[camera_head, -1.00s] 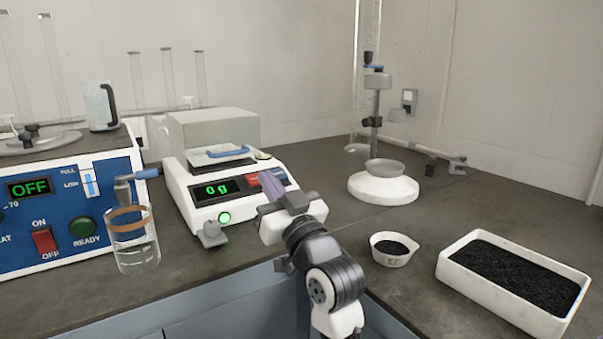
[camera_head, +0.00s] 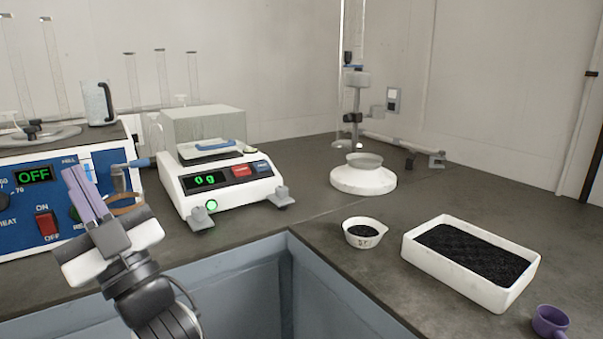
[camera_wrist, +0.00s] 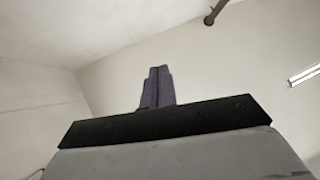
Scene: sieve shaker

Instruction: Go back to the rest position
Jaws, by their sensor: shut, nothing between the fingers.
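My gripper (camera_head: 84,192) is at the lower left of the head view. Its purple fingers point up and are shut together with nothing between them. In the wrist view, the closed fingers (camera_wrist: 157,88) stand against a bare wall and ceiling.
A balance (camera_head: 222,185) reading 0 g stands behind the gripper. A small white dish (camera_head: 348,238) and a white tray (camera_head: 409,262), both with black granules, sit at the right. A purple cup (camera_head: 550,321) is at the lower right. A round white-based stand (camera_head: 362,181) is at the back.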

